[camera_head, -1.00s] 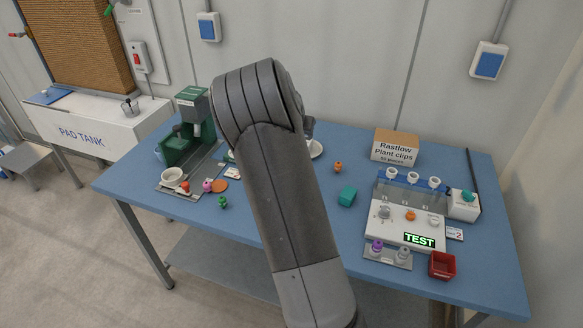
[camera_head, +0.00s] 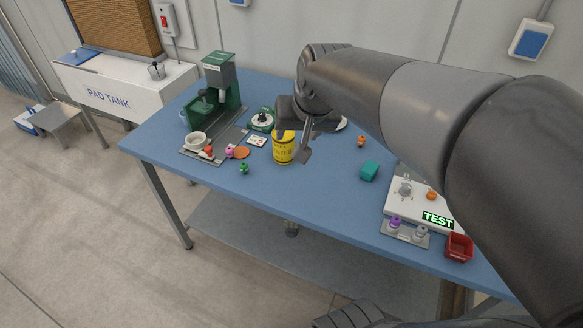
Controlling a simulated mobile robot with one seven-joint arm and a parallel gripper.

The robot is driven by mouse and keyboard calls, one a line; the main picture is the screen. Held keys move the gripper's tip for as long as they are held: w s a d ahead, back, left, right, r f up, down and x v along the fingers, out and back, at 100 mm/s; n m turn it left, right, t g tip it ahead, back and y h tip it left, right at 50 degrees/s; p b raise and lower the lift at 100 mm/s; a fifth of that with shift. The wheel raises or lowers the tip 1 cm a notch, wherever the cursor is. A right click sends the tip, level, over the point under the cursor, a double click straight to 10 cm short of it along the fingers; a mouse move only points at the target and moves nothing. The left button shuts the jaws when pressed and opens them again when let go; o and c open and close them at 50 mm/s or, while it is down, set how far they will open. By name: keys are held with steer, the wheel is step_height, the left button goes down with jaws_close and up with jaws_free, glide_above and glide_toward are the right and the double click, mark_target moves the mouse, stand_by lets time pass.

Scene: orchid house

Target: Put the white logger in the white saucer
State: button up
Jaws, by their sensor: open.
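My gripper (camera_head: 297,145) is open over the middle of the blue bench, in front of or just above a yellow tin (camera_head: 283,150). I see nothing between its fingers. A white saucer (camera_head: 342,124) shows only as a pale edge behind my gripper and wrist; most of it is hidden. I cannot pick out the white logger for sure. A pale grey-white knobbed piece (camera_head: 421,232) stands beside a purple one (camera_head: 395,223) on a small plate at the bench's right front. My arm hides much of the right side.
A green machine (camera_head: 222,85) stands at the back left, with a white bowl (camera_head: 196,141) and several small coloured pieces before it. A teal block (camera_head: 369,171), an orange piece (camera_head: 361,141), a white tester (camera_head: 405,206) and a red box (camera_head: 459,248) are to the right.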

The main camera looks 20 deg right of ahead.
steer(key=s+a+f+n, duration=0.1)
steer(key=s+a+n, duration=0.2)
steer(key=s, duration=0.9)
steer(key=shift+s+a+f, duration=0.15)
steer(key=shift+s+a, duration=0.15)
steer(key=shift+a, duration=0.45)
steer(key=shift+o, duration=0.4)
